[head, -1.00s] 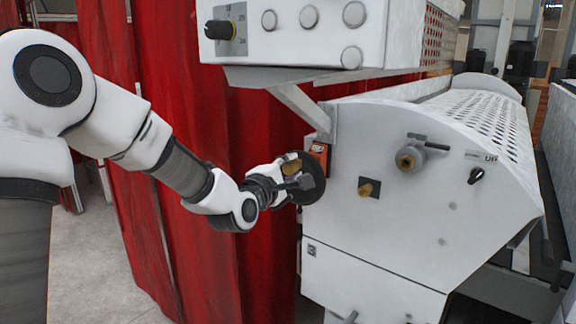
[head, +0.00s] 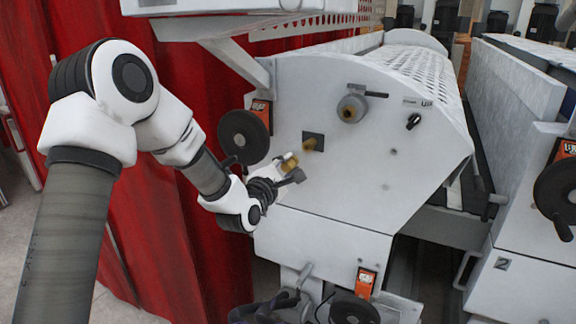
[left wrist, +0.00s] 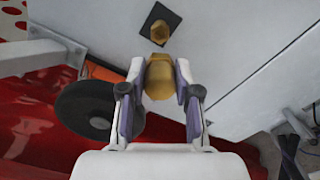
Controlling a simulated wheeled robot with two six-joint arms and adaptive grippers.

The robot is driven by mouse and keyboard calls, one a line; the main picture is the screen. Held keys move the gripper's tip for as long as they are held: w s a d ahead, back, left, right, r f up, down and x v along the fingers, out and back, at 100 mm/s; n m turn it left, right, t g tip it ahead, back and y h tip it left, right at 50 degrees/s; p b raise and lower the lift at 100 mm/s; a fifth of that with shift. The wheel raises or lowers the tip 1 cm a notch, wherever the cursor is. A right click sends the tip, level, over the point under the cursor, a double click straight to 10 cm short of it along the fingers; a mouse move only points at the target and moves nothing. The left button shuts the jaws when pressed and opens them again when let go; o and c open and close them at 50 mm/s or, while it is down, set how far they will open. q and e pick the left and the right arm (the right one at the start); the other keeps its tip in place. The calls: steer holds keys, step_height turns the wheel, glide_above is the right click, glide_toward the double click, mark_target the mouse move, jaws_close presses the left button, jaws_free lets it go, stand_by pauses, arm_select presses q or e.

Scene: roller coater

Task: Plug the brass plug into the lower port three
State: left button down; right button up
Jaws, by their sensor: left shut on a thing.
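My left gripper (head: 292,170) is shut on the brass plug (left wrist: 159,78), which also shows in the head view (head: 289,163). The plug points away from the gripper toward the white machine panel. A brass port fitting (head: 310,144) sits on a dark square plate on that panel. In the left wrist view this fitting (left wrist: 159,32) lies just beyond the plug, with a small gap in the picture. In the head view the plug is a little below and left of the fitting. No port number is readable beside it. My right gripper is not in view.
A grey valve with a brass fitting (head: 352,107) sits above and right on the panel. A black handwheel (head: 243,137) stands close to my left gripper. A red curtain (head: 200,60) hangs behind my arm. Panel space right of the port is clear.

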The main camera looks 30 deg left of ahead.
arm_select(q)
steer(key=w+b, duration=0.1)
steer(key=w, duration=0.5)
steer(key=shift+w+a, duration=0.15)
steer(key=shift+a, duration=0.05)
steer(key=shift+b, duration=0.4)
stand_by(0.6)
stand_by(0.6)
steer(key=shift+b, duration=0.35)
steer(key=shift+w, duration=1.3)
